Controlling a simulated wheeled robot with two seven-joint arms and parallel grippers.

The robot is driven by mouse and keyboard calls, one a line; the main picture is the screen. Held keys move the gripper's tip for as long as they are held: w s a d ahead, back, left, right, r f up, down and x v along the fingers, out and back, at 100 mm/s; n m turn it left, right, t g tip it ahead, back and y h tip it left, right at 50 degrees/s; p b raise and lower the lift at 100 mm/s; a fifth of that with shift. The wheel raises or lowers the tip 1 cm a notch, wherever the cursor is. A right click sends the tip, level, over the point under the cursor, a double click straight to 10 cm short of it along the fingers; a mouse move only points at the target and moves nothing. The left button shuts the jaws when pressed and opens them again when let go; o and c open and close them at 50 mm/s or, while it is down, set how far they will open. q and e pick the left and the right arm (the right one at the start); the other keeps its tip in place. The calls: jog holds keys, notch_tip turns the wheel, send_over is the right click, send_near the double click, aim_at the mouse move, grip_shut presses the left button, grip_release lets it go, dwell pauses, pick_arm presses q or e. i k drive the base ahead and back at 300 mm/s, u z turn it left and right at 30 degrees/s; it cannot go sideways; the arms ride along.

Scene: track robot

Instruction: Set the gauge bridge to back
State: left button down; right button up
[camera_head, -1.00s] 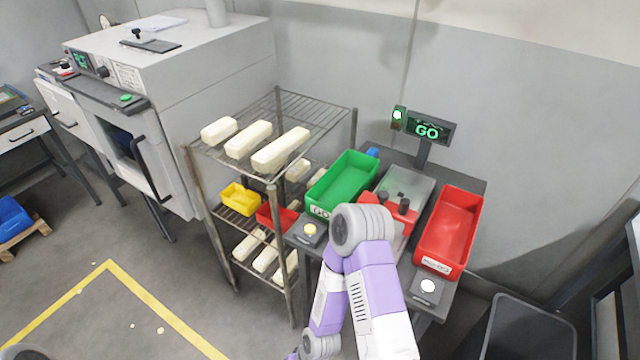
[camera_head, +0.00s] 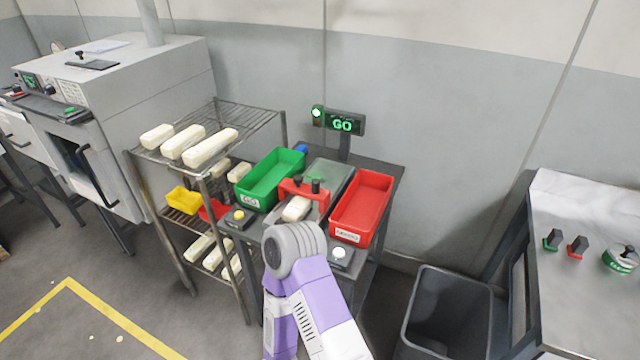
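The gauge bridge (camera_head: 304,188) is a red piece with two black knobs on top, on the gauge table between the green bin and the red bin. A cream block (camera_head: 296,208) lies at the near side of the bridge; whether it reaches under it I cannot tell. A grey plate (camera_head: 328,174) lies behind the bridge. The display (camera_head: 342,123) behind the table reads GO in green, with a green lamp lit beside it. One of my purple arms rises in front of the table and covers part of its near edge. Neither gripper shows.
The green bin (camera_head: 249,191) and red bin (camera_head: 390,203) flank the gauge. A yellow-button box (camera_head: 238,216) and a white-button box (camera_head: 340,256) sit in front. A wire rack (camera_head: 252,117) with cream blocks stands left. A dark waste bin (camera_head: 408,335) and a bench (camera_head: 590,205) stand right.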

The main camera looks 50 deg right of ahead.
aim_at(287, 186)
jog(key=z, duration=0.75)
jog(key=i, duration=0.4)
